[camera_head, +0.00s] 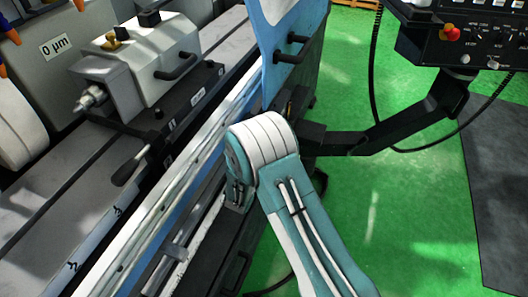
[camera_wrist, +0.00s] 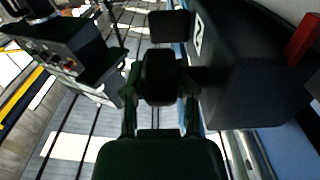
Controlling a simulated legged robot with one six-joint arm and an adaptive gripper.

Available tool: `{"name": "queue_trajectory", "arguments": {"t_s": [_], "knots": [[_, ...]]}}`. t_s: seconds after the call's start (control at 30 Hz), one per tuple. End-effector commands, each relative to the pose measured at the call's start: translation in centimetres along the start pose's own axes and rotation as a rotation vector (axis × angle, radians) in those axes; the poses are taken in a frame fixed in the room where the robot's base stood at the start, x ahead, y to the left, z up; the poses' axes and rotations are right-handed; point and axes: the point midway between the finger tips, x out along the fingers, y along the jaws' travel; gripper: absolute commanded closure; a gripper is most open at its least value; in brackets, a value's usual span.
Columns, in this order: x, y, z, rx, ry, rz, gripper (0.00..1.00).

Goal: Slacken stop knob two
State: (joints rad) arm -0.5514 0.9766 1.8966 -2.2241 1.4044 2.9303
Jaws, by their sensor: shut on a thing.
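In the wrist view, my gripper (camera_wrist: 160,88) reaches up from the bottom centre. Its two thin fingers stand on either side of a dark knob (camera_wrist: 160,72), and it is shut on this knob. The knob sits by a short dark stem at the left side of a large dark block (camera_wrist: 240,75). A white mark that looks like a 2 (camera_wrist: 198,34) is on the block, up and to the right of the knob. In the head view my arm hides the gripper and the knob.
A second dark piece (camera_wrist: 170,25) lies just beyond the held knob. A red part (camera_wrist: 303,38) is at the right. In the head view, a grey headstock unit (camera_head: 145,60) stands on the machine table, and a control panel (camera_head: 470,40) hangs over green floor (camera_head: 350,200).

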Motion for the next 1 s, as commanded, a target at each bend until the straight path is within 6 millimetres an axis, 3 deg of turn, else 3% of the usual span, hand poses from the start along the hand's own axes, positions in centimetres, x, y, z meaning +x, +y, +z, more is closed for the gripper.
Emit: {"name": "queue_trajectory", "arguments": {"t_s": [0.33,0.37,0.4,0.77,1.0], "knots": [[-0.1,-0.1,0.3,-0.003,-0.005,-0.007,1.0],[-0.1,-0.1,0.3,-0.003,-0.005,-0.007,0.56],[-0.1,-0.1,0.2,-0.003,-0.005,-0.006,0.5],[-0.3,0.0,0.1,-0.001,-0.002,-0.002,0.5],[-3.8,-0.3,0.1,-0.003,-0.002,-0.007,0.5]]}}
